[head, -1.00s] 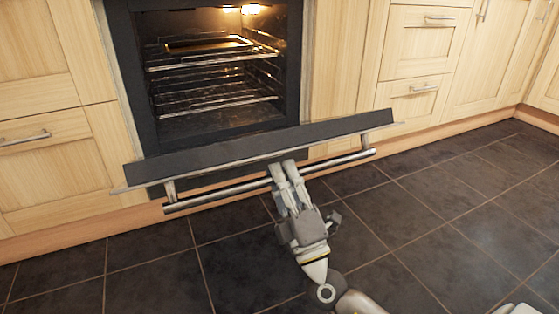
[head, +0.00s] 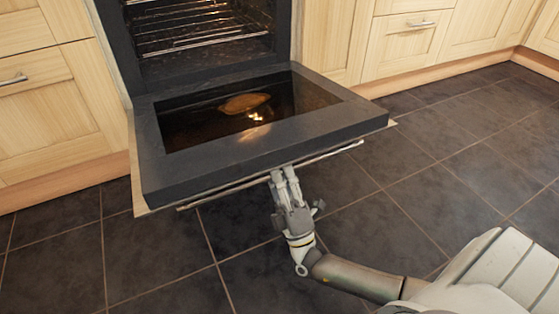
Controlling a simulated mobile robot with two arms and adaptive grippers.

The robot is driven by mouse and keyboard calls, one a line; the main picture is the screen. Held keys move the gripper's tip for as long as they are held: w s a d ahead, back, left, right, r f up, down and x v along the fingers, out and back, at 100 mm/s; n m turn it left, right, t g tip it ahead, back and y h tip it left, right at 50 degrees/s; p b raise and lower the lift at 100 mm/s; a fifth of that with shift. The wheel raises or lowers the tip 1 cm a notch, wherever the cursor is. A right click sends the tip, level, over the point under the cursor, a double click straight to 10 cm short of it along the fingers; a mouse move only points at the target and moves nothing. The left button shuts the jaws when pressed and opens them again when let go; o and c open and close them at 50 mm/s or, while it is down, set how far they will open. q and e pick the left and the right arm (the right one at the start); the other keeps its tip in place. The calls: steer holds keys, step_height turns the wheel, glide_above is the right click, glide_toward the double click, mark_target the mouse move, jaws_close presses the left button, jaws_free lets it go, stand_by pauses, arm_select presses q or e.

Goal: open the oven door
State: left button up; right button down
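The oven door (head: 270,148) hangs far down, close to level, with its dark glass inner side facing up. Its metal handle bar (head: 335,152) runs under the front edge, partly hidden by the door. The oven (head: 210,62) behind it is open, with wire racks (head: 200,30) inside. My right gripper (head: 284,172) is at the handle, near the middle of the door's front edge. Its two fingers are close together and their tips meet the bar region; whether they are closed on the bar is hidden. My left gripper is out of view.
Wooden cabinets (head: 50,130) stand left of the oven, and drawers with metal handles (head: 408,42) stand to the right. The dark tiled floor (head: 450,150) is clear in front and to the right. My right arm reaches in from the lower right.

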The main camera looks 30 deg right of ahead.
steer(key=shift+w+f+h, duration=0.1)
steer(key=shift+f+h, duration=0.2)
steer(key=shift+f, duration=0.5)
steer(key=c, duration=1.3)
jaws_free()
steer(key=s+f, duration=0.1)
steer(key=s, duration=0.4)
steer(key=s+a+f, duration=0.1)
steer(key=s, duration=0.4)
steer(key=s+f, duration=0.1)
steer(key=s, duration=0.4)
steer(key=shift+s+a+f, duration=0.1)
steer(key=shift+a+f, duration=0.15)
steer(key=shift+f, duration=0.15)
